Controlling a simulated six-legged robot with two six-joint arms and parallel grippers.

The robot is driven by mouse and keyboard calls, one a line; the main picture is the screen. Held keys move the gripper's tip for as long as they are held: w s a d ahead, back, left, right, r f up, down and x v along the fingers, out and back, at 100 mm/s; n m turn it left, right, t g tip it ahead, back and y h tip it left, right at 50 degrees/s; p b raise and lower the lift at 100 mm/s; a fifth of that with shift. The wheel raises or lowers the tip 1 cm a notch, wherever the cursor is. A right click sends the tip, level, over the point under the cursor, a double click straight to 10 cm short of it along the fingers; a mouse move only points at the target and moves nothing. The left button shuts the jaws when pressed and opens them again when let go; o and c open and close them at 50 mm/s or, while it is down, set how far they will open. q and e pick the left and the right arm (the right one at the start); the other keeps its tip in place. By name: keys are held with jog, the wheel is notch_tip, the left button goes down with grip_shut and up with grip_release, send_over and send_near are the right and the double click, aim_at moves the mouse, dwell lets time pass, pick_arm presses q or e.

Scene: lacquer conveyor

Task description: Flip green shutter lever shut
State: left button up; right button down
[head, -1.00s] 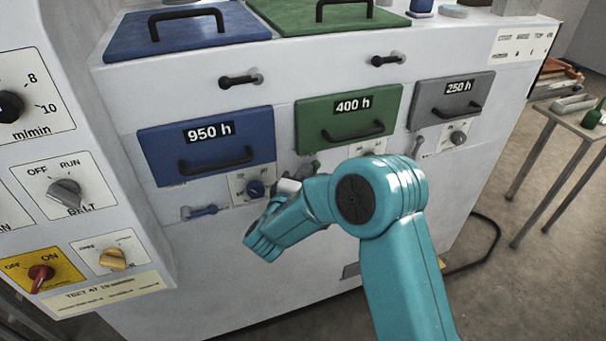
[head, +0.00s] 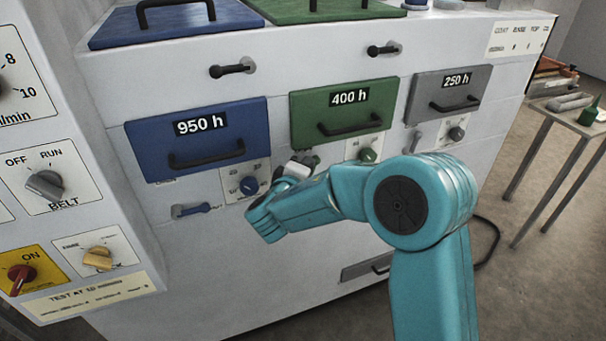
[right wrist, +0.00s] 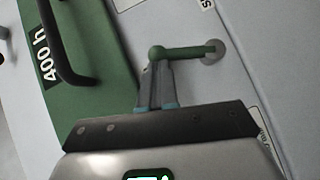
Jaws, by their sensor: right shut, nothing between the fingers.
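The green shutter lever (right wrist: 185,51) shows in the right wrist view as a thin green bar with a rounded knob, joined to a round grey pivot. It points from the pivot toward the green 400 h drawer (right wrist: 62,35), so it stands upright below the drawer. My right gripper (right wrist: 156,68) is shut and empty, its fingertips at the lever's knob end, touching or very near it. In the head view my right gripper (head: 306,162) is below the lower left corner of the 400 h drawer and hides most of the lever. My left gripper is not in view.
A blue lever (head: 192,210) lies level under the blue 950 h drawer (head: 200,140). Close by are a blue knob (head: 249,185) and a green knob (head: 368,155). The grey 250 h drawer (head: 444,95) is at the right. A side table (head: 560,117) stands farther right.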

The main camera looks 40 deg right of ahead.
jog(key=s+d+f+m+y+b, duration=0.1)
jog(key=d+f+m+y+b, duration=0.2)
jog(key=d+m+y+b, duration=0.3)
jog(key=d+y+b, duration=0.1)
jog(key=y, duration=0.1)
jog(key=shift+s+y, duration=0.35)
jog(key=shift+y, duration=0.05)
dwell(0.3)
jog(key=shift+f, duration=0.15)
dwell(0.4)
jog(key=v, duration=1.6)
jog(key=shift+r, duration=0.25)
jog(key=shift+a, duration=0.1)
